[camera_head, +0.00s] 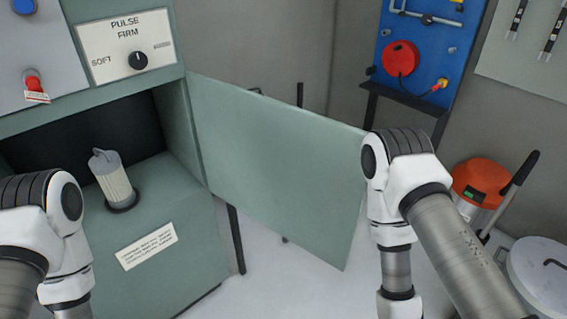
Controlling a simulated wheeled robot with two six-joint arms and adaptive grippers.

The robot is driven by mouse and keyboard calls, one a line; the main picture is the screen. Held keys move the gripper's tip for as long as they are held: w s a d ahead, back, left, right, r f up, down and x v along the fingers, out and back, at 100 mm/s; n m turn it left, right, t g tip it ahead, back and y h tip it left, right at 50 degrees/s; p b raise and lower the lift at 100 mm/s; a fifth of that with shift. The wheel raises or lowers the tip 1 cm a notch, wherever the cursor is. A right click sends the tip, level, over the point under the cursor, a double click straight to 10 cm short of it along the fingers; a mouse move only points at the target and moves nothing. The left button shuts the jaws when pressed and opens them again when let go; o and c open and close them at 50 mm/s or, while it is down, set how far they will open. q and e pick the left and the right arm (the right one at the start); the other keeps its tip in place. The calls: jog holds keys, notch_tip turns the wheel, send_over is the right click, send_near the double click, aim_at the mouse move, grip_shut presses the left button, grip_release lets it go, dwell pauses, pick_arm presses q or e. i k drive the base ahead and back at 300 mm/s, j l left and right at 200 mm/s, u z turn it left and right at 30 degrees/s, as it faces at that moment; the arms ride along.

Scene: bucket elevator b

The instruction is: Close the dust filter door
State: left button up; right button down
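The dust filter door (275,165) is a flat grey-green panel. It stands wide open, hinged at the right edge of the cabinet opening and reaching out to the right. The cabinet (170,255) is open in front, with a dark interior. A pale ribbed filter cartridge (113,180) stands inside on the cabinet floor. My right arm crosses in front of the door's free edge; I cannot tell whether it touches. My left arm is at the lower left, in front of the cabinet. Both grippers are below the picture and out of sight.
Above the opening is a PULSE FIRM/SOFT panel with a black knob (138,61). A red button (34,83) is at the upper left. A blue board (420,45) hangs on the back wall. An orange-topped canister (481,183) and a round grey lid (541,272) stand at the right.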

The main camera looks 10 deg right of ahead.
aim_at(296, 172)
jog(key=i+l+u, duration=0.2)
jog(key=l, duration=0.2)
jog(key=l+u, duration=0.2)
jog(key=l, duration=0.2)
jog(key=i+l+u, duration=0.2)
jog(key=l+u, duration=0.2)
jog(key=l, duration=0.2)
jog(key=i+l+u, duration=0.15)
jog(key=l+u, duration=0.25)
jog(key=l, duration=0.25)
jog(key=l+u, duration=0.4)
jog(key=l, duration=0.25)
jog(key=l+u, duration=0.45)
jog(key=l, duration=0.25)
